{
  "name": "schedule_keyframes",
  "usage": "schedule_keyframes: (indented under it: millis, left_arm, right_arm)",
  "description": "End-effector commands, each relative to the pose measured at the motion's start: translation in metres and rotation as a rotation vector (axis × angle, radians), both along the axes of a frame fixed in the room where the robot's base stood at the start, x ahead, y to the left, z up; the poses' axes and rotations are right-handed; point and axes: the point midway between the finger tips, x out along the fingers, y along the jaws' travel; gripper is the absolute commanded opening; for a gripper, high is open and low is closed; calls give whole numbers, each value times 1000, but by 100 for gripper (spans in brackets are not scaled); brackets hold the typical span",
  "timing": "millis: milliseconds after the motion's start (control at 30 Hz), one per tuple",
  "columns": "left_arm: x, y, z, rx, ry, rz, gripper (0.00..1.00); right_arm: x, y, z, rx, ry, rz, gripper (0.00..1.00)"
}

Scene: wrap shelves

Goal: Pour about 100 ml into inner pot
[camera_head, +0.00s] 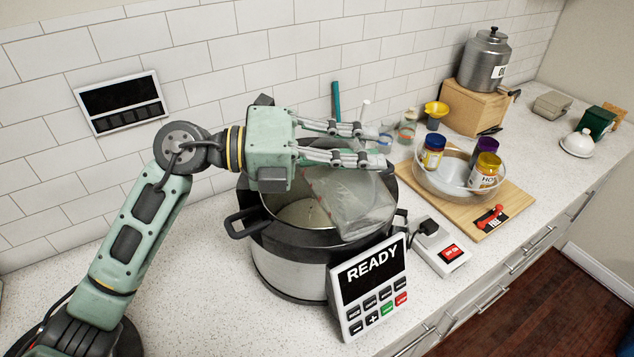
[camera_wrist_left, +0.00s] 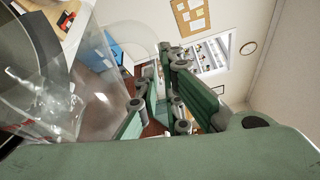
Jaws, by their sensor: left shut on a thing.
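The multicooker (camera_head: 290,262) stands on the counter with its lid off. Its pale inner pot (camera_head: 290,212) shows inside the dark rim. My left gripper (camera_head: 374,146) is over the right part of the cooker, shut on a clear jug (camera_head: 352,208). The jug hangs tilted over the pot's right side and hides part of the opening. In the left wrist view the jug (camera_wrist_left: 50,95) fills the left side, with faint red marks, beside my gripper's fingers (camera_wrist_left: 160,100). I cannot tell how much liquid is in it. My right gripper is not in view.
A READY control panel (camera_head: 370,285) stands at the cooker's front right, beside a plug and switch box (camera_head: 440,247). Further right, a glass bowl of jars (camera_head: 460,175) sits on a wooden board (camera_head: 515,208). A metal canister (camera_head: 484,60) stands on a wooden block behind.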

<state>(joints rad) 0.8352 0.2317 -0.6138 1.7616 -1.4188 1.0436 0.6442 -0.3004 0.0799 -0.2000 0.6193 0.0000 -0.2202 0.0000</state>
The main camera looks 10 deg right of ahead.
Motion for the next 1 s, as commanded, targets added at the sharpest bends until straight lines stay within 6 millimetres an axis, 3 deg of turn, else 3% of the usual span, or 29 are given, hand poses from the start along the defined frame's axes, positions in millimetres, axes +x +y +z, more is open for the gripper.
schedule_keyframes:
  millis: [33,167,500,1000]
  left_arm:
    - [-20,-5,17,12,-75,-7,0]
    - [-42,-12,0,79,-284,-5,0]
    - [-54,-16,2,121,-435,-8,0]
    - [-53,-16,1,121,-432,-7,0]
  right_arm:
    - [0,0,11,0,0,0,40]
    - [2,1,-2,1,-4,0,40]
    - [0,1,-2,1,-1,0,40]
    - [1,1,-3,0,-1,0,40]
